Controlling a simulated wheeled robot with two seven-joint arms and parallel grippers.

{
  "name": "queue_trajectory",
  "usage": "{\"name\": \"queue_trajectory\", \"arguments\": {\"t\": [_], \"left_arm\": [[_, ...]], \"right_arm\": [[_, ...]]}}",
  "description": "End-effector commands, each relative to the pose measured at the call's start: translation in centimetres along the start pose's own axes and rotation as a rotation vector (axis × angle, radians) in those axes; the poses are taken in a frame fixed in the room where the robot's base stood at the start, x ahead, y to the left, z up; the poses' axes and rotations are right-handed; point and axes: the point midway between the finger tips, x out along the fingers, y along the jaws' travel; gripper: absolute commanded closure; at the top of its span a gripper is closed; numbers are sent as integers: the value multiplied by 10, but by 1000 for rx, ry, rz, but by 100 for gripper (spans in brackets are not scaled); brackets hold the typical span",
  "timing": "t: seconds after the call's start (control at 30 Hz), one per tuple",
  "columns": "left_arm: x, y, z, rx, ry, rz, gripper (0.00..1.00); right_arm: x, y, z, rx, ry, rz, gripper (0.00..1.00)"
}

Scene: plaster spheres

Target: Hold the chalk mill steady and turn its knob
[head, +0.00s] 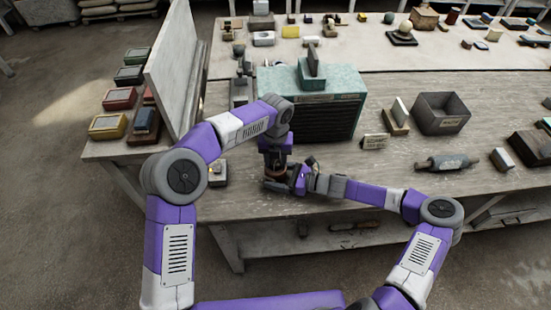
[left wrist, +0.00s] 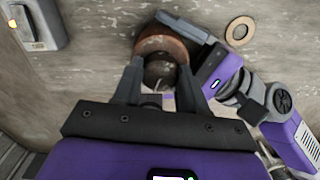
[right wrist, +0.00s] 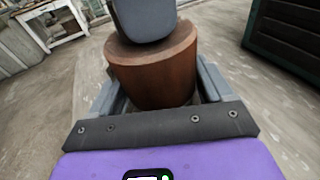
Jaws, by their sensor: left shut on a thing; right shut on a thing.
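The chalk mill is a reddish-brown cylinder (right wrist: 152,72), upright on the worktable (head: 245,195). In the head view the arms mostly hide it. My right gripper (right wrist: 158,88) is shut on its body from the side, one finger on each flank. The mill's round dark knob (left wrist: 160,74) is on top, seen from above in the left wrist view inside the brown rim (left wrist: 152,44). My left gripper (left wrist: 161,68) points down and is shut on this knob. A grey left finger (right wrist: 145,18) covers the mill's top in the right wrist view.
A flat tan ring (left wrist: 240,31) lies near the mill. A grey box with a small light (left wrist: 36,22) is at the other side. A dark cabinet with a green top (head: 335,115) stands behind. A grey bin (head: 440,113) and a rolling pin (head: 446,162) lie to the right.

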Motion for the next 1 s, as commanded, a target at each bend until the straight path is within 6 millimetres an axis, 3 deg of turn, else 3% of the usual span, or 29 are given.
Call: {"name": "queue_trajectory", "arguments": {"t": [0.4, 1.0], "left_arm": [[-1, 0, 0, 393, -2, -2, 89], [6, -6, -5, 663, 22, -5, 89]], "right_arm": [[0, 0, 0, 1, 1, 0, 51], [0, 0, 0, 0, 1, 0, 51]]}}
